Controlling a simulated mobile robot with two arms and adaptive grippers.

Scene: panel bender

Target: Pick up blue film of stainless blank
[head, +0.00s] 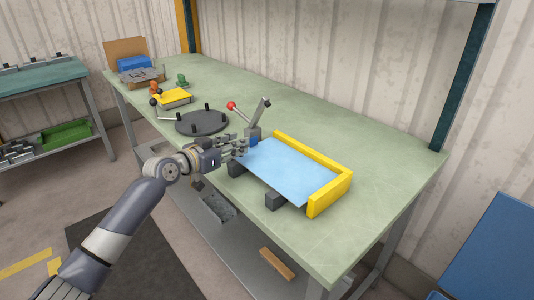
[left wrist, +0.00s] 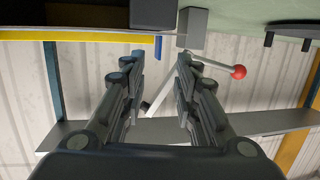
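The blank (head: 290,172) is a flat rectangle with a light blue top, resting on dark blocks against a yellow L-shaped stop. I cannot tell film from steel on its face. A small darker blue piece (head: 253,142), perhaps a film tab, shows at its far left corner beside the fingertips. My left gripper (head: 242,146) reaches that corner from the left. In the left wrist view its fingers (left wrist: 158,62) are apart with nothing clamped, and a narrow blue piece (left wrist: 158,48) shows in the gap between the tips. My right gripper is not in view.
A red-knobbed lever (head: 231,105) on a grey clamp stands just behind the gripper. A dark round plate (head: 202,123) with pegs and a yellow block (head: 174,97) lie farther left. The yellow stop (head: 330,194) borders the blank. The bench's right end is clear.

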